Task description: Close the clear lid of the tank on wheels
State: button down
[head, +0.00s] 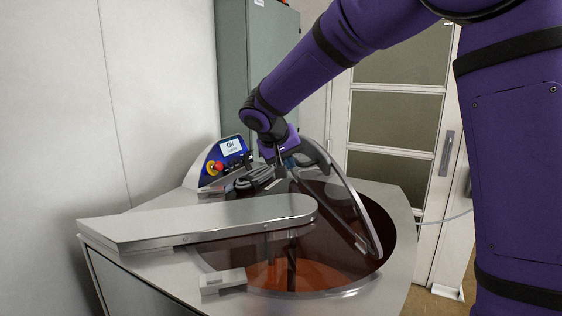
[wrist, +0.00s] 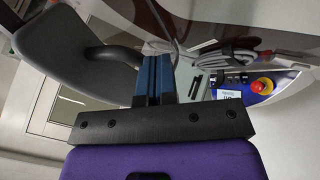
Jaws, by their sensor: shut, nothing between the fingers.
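The tank (head: 402,262) is a steel body with a round bowl of brown liquid. Its clear lid (head: 352,205) has a pale edge and stands raised and tilted over the right part of the bowl. My gripper (head: 281,172) is over the back of the bowl, beside the raised lid. In the wrist view my gripper (wrist: 154,72) is shut and empty, close to the handle; whether it touches cannot be told.
A flat steel arm cover (head: 190,222) spans the bowl's left side. A control panel (head: 228,150) with a screen and a red button (head: 214,168) stands behind it. A grey cabinet (head: 255,70) and a glazed door (head: 395,110) are at the back. A wall (head: 60,120) closes the left.

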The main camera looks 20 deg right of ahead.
jog(key=shift+d, duration=0.1)
dwell(0.3)
jog(key=d+r+y, duration=0.1)
jog(key=d, duration=0.2)
jog(key=d+r+y, duration=0.1)
jog(key=d+y, duration=0.1)
jog(key=d, duration=0.1)
jog(key=d+r+m+y, duration=0.1)
jog(key=d+r+y, duration=0.1)
jog(key=d, duration=0.1)
jog(key=shift+d, duration=0.25)
jog(key=d+f+m+y, duration=0.1)
jog(key=d+f+y, duration=0.3)
jog(key=d, duration=0.5)
jog(key=d+f+m+y, duration=0.1)
jog(key=d+y, duration=0.4)
jog(key=d, duration=0.4)
jog(key=shift+d+f+m+t+y, duration=0.25)
jog(key=shift+d+f+y, duration=0.8)
jog(key=shift+f, duration=0.5)
jog(key=shift+d+f+m+t+y, duration=0.15)
jog(key=shift+d+f+m+y, duration=0.15)
jog(key=shift+d+f+y, duration=0.95)
jog(key=shift+d+f+m+t+y, duration=0.25)
jog(key=shift+d+f+y, duration=0.5)
jog(key=shift+f, duration=1.1)
jog(key=shift+d+h, duration=0.2)
jog(key=shift+h, duration=0.05)
